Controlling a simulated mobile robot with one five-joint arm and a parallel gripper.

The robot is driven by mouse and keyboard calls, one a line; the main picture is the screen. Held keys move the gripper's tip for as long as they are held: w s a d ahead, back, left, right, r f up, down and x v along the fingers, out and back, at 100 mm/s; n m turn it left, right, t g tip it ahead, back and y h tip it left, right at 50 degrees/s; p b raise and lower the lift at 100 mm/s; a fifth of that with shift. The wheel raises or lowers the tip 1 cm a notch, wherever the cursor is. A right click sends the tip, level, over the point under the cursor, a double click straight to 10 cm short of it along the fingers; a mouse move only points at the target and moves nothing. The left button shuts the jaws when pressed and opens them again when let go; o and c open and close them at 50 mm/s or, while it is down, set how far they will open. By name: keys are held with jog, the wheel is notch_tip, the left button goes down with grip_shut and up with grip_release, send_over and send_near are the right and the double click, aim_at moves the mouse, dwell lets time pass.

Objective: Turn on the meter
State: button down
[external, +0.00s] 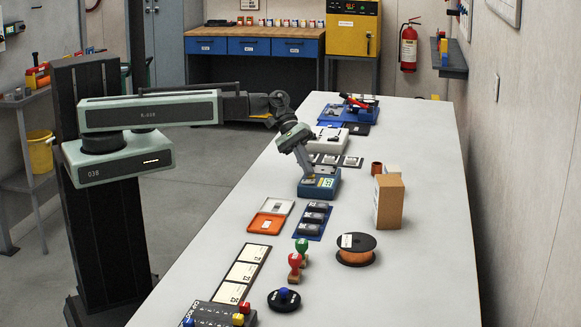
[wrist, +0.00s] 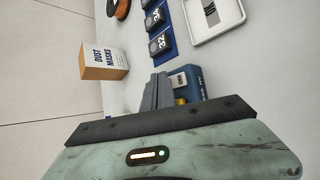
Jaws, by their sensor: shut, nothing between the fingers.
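The meter looks to be the small blue box (external: 322,188) with a pale display, standing on the long table in the external view. In the wrist view the blue box (wrist: 188,80) shows its grey display and a yellow knob, partly hidden behind my gripper body. My gripper (external: 309,173) points down at the box's left part. It is shut and empty, and its grey fingers (wrist: 157,88) are beside the display in the wrist view. I cannot tell whether the fingertips touch the box. Whether the display is lit is too small to tell.
On the long table (external: 400,280), a blue tray with several dark blocks (external: 314,218) lies in front of the box. A dust masks carton (external: 389,202) and an orange spool (external: 356,250) stand to the right. White and orange trays (external: 266,223) lie to the left.

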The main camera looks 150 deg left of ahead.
jog(key=shift+f, duration=0.15)
dwell(0.4)
jog(key=shift+f+b, duration=0.3)
jog(key=shift+b, duration=0.1)
jog(key=shift+f, duration=0.15)
dwell(0.3)
dwell(0.3)
jog(key=shift+r+p, duration=0.4)
jog(key=shift+r, duration=0.2)
jog(key=r+p, duration=0.5)
jog(key=shift+s+d+r, duration=0.1)
jog(key=shift+s+d, duration=0.15)
jog(key=shift+d, duration=0.05)
